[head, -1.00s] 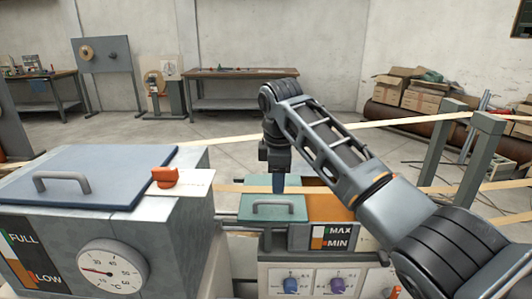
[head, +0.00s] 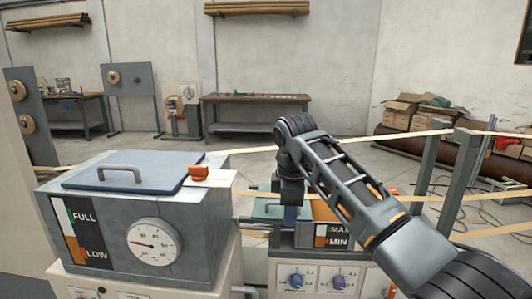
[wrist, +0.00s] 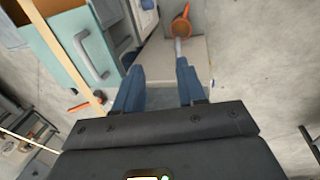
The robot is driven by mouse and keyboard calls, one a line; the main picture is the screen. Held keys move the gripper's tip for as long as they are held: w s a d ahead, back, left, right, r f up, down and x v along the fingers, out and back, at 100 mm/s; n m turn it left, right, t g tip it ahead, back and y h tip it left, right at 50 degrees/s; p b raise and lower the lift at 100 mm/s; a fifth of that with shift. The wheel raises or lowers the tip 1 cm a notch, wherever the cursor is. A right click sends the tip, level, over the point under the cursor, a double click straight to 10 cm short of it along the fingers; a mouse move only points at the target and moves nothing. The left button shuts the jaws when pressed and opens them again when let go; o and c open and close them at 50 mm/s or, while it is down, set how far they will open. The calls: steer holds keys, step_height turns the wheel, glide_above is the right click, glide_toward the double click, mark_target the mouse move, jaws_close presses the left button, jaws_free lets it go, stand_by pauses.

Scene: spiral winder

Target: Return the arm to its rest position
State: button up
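My arm (head: 350,185) reaches in from the lower right of the head view, bent at its far joint, with the last part pointing down. My gripper (head: 291,213) hangs in front of the teal-lidded box (head: 262,209), partly covering it. In the wrist view, the two blue fingers of my gripper (wrist: 158,85) are spread apart with nothing held between them. A teal lid with a grey handle (wrist: 68,52) lies to their left there. An orange-headed thing with a grey stem (wrist: 181,24) shows beyond the fingers.
A grey tank (head: 125,215) with a blue lid (head: 130,174) and dial stands at left. Pale strips (head: 400,134) run across to grey posts (head: 452,185) at right. A workbench (head: 255,99) and cardboard boxes (head: 410,110) stand farther back, with open floor before them.

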steer(key=s+a+f+m+t+y, duration=0.1)
steer(key=s+a+f+m+y, duration=0.3)
steer(key=f, duration=0.6)
steer(key=s+a+f+n+t, duration=0.1)
steer(key=s+a+f, duration=0.1)
steer(key=s+f, duration=0.6)
steer(key=s+d+f+m+t+y, duration=0.1)
steer(key=s+f+m+t, duration=0.2)
steer(key=s, duration=0.4)
steer(key=s+d+f+m, duration=0.1)
steer(key=s+f+m, duration=0.2)
steer(key=s+f, duration=0.3)
steer(key=s+d+r+m+t+h, duration=0.1)
steer(key=s+d+r+m+t, duration=0.1)
steer(key=s+d, duration=0.35)
steer(key=s+d+r+m+t+h, duration=0.1)
steer(key=s+d+m, duration=0.1)
steer(key=s, duration=0.6)
steer(key=s+d+r+m+t+h, duration=0.1)
steer(key=s+d+r+m+t, duration=0.15)
steer(key=s, duration=0.35)
steer(key=s+d+r+t+h, duration=0.1)
steer(key=s+d+r, duration=0.4)
steer(key=s+r, duration=0.2)
steer(key=s+d+r+m+t+h, duration=0.1)
steer(key=s+d+r, duration=0.3)
steer(key=s+r, duration=0.3)
step_height(320, 180, up, 2)
steer(key=shift+d, duration=0.35)
